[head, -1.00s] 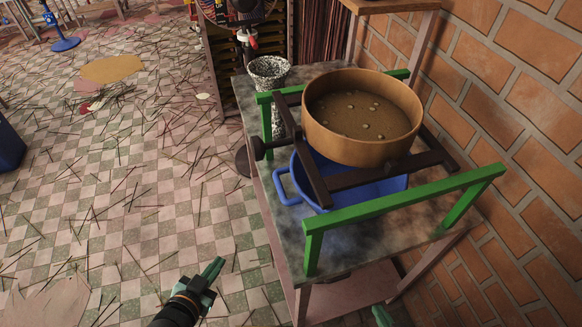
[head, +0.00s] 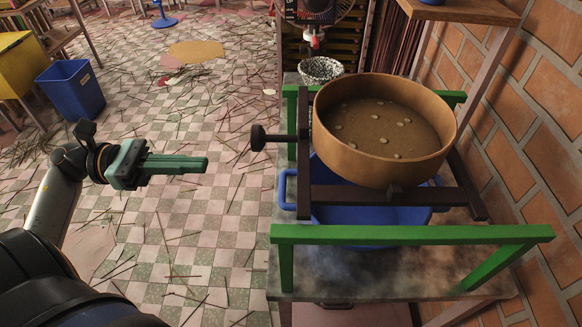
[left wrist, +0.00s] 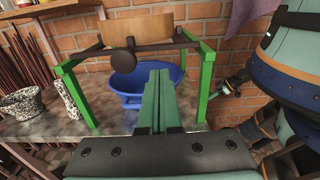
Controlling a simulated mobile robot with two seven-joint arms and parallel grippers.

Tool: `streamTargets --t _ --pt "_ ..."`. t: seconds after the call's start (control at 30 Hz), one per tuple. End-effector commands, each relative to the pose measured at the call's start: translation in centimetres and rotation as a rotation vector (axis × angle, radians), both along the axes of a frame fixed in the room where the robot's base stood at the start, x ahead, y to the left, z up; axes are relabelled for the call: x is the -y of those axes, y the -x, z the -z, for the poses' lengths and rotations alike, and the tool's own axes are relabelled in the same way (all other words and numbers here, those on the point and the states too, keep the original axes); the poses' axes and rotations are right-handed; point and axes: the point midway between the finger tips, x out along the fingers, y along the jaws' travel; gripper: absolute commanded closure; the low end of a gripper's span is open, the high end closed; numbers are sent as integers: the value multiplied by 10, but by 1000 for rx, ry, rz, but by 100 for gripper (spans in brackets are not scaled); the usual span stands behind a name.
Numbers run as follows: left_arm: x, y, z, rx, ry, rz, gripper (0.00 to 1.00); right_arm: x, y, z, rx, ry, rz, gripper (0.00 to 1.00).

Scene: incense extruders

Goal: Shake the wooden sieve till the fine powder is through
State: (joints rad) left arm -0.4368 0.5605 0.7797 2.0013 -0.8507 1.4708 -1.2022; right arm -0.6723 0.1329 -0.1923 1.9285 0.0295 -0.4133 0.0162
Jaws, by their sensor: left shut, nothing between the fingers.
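The round wooden sieve (head: 385,160) sits on a dark sliding frame (head: 385,197) above a blue basin (head: 375,215). Brown powder (head: 385,125) with several pale lumps lies inside it. A dark knob (head: 258,138) sticks out from the frame's left side. My left gripper (head: 206,164) is shut and empty, left of the knob and apart from it. In the left wrist view its shut fingers (left wrist: 158,90) point toward the basin, with the knob (left wrist: 123,62) beyond them, up and to the left. My right gripper (left wrist: 232,85) shows small at the right there; its jaws are unclear.
Green rails (head: 410,235) stand on the stone-topped table (head: 360,277) around the basin. A speckled pot (head: 320,70) stands at the table's far left. A brick wall (head: 535,120) closes the right side. Thin sticks litter the checkered floor, left of the table.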

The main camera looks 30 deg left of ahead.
Motion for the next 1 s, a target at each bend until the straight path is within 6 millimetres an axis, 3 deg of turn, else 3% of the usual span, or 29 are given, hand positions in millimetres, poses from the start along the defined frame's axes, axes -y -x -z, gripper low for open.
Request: streamTargets --t 0.47,1.0 --pt "8 -2 -1 4 -6 7 100 -1 0 -4 3 -3 -2 100" --pt "101 -48 -4 3 -3 5 100 4 3 -28 1 5 7 100"
